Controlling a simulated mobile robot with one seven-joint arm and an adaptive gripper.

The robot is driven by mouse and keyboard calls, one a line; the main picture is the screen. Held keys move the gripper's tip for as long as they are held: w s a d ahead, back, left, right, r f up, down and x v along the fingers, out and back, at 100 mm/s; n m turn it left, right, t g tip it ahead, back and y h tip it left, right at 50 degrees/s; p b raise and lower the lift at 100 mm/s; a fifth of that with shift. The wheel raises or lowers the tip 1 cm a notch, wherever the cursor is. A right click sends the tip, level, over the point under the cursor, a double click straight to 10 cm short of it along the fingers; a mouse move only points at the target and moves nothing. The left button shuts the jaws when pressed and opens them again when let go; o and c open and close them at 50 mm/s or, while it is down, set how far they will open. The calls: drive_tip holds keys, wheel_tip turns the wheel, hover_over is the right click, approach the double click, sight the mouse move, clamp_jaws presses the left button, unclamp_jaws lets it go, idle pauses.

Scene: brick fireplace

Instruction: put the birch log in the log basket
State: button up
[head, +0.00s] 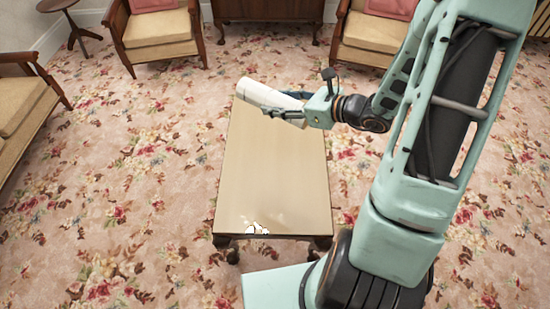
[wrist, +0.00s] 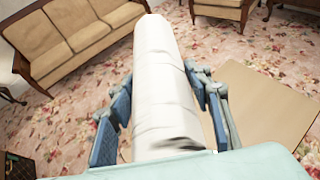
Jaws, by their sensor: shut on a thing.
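The birch log (head: 262,94) is a white cylinder with faint dark marks. My gripper (head: 289,108) is shut on it, above the far end of the low table. In the wrist view the log (wrist: 162,75) runs lengthwise away from the camera, between the two blue-padded fingers of my gripper (wrist: 160,110). The log looks raised off the tabletop, though the gap beneath it is hard to judge. I cannot make out the log basket for certain. A dark, box-like thing (wrist: 18,166) is cut off at the lower left of the wrist view, and I cannot tell whether it is the basket.
The low wooden table (head: 270,180) is mostly bare, with a small white patch or object (head: 257,229) near its front edge. Armchairs (head: 155,32) and a dark cabinet (head: 268,12) stand at the back. A sofa (wrist: 72,38) shows in the wrist view. Floral carpet left of the table is clear.

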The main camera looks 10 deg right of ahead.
wheel_tip(320, 180, down, 15)
drive_tip(key=w+m+t+h+b, duration=0.2)
drive_tip(key=m+h+b, duration=0.1)
drive_tip(key=b, duration=0.8)
drive_tip(key=m+t+h+b, duration=0.2)
drive_tip(key=m+h+b, duration=0.2)
drive_tip(key=b, duration=1.1)
hover_over(283, 161)
drive_tip(key=s, duration=0.1)
wheel_tip(283, 161, down, 26)
drive_tip(key=shift+a+r, duration=0.1)
drive_tip(key=shift+a, duration=0.05)
drive_tip(key=shift+w+f, duration=0.15)
drive_tip(key=shift+f, duration=0.05)
drive_tip(key=f, duration=0.2)
drive_tip(key=f+b, duration=0.1)
drive_tip(key=shift+w+f, duration=0.25)
drive_tip(key=shift+f, duration=0.1)
drive_tip(key=shift+r, duration=0.1)
